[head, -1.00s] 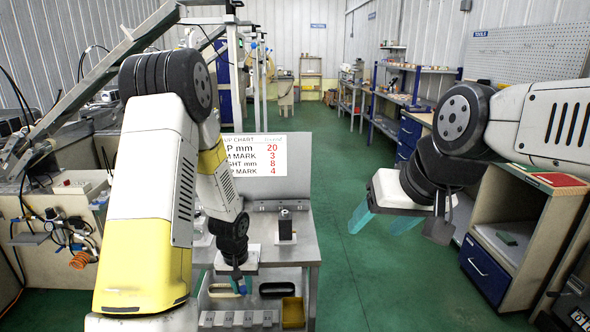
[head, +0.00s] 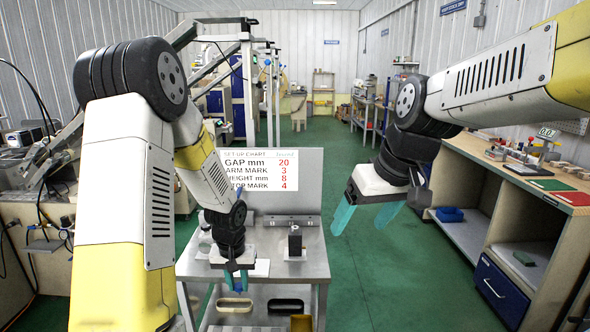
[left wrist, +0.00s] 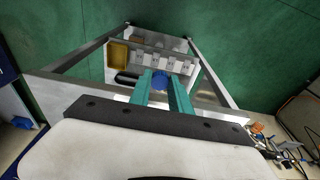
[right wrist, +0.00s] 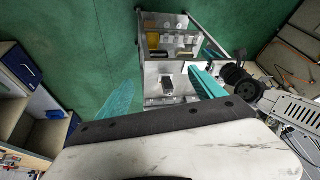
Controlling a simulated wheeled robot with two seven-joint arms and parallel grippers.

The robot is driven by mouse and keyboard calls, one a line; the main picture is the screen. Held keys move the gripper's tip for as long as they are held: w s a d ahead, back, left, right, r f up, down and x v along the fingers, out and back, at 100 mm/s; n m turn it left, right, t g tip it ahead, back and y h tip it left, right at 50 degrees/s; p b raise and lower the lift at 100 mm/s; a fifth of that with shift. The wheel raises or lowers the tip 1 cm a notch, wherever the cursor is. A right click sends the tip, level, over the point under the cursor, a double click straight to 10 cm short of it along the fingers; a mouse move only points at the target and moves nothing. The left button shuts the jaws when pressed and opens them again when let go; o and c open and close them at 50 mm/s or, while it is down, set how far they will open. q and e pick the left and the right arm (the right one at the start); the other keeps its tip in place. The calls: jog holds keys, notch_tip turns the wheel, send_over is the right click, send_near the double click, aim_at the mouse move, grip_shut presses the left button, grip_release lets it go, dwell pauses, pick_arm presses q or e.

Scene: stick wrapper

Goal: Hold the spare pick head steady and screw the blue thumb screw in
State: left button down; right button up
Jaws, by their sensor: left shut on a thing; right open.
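My left gripper (head: 239,284) points down near the front edge of the steel table. It is shut on a round blue piece, which looks like the blue thumb screw (left wrist: 160,80), seen between the fingertips in the left wrist view. A dark upright block on a pale base, probably the spare pick head (head: 295,240), stands on the tabletop right of my left gripper. It also shows in the right wrist view (right wrist: 167,82), between and beyond the fingers. My right gripper (head: 362,218) is open and empty, in the air right of the table. Any screw hole is too small to see.
The steel table (head: 312,265) has a set-up chart (head: 258,170) at its back. A workbench (head: 515,170) with blue drawers stands at the right. Green floor between is clear.

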jog(key=w+a+f+n+g+y, duration=0.25)
jog(key=w+f+n, duration=0.2)
jog(key=w, duration=0.65)
jog(key=n+g+y, duration=0.4)
jog(key=n+y, duration=0.4)
send_near(299, 248)
jog(key=s+a+r, duration=0.2)
jog(key=s+r, duration=0.1)
jog(key=w+d+f+y, duration=0.1)
jog(key=f, duration=0.1)
jog(key=w+f+n+t+y, duration=0.1)
jog(key=f, duration=0.2)
jog(key=w+d+f+n+t+y, duration=0.1)
jog(key=f+y, duration=0.1)
jog(key=shift+w+d+f, duration=0.25)
jog(key=shift+d+f, duration=0.05)
jog(key=shift+a+f, duration=0.15)
jog(key=shift+a, duration=1.45)
jog(key=shift+a+f, duration=0.15)
jog(key=shift+a, duration=1.45)
jog(key=shift+a+f, duration=0.2)
jog(key=shift+a, duration=1.45)
jog(key=c, duration=1.4)
